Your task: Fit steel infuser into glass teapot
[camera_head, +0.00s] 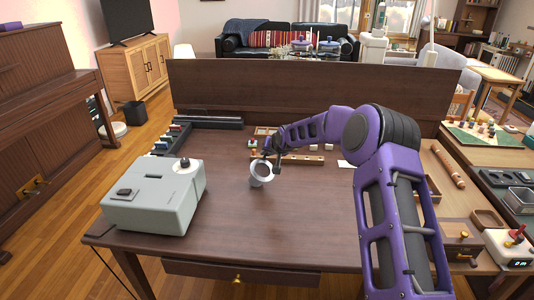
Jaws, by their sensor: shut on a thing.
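A small grey-white cup-shaped thing with a round open rim, seemingly the steel infuser (257,182), is just under my gripper at the middle of the brown table (310,220). My gripper (272,160) reaches in from the right and is shut on the infuser's rim side. I cannot tell whether the infuser touches the table or hangs just above it. I cannot make out the glass teapot for certain in this view; it may be hidden or too small to tell.
A grey-green box-shaped machine (150,207) stands at the table's left. A dark rack (210,121) and a wooden tray with small blocks (300,159) lie toward the back. A wooden roller (447,166) lies at the right. The table's front middle is clear.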

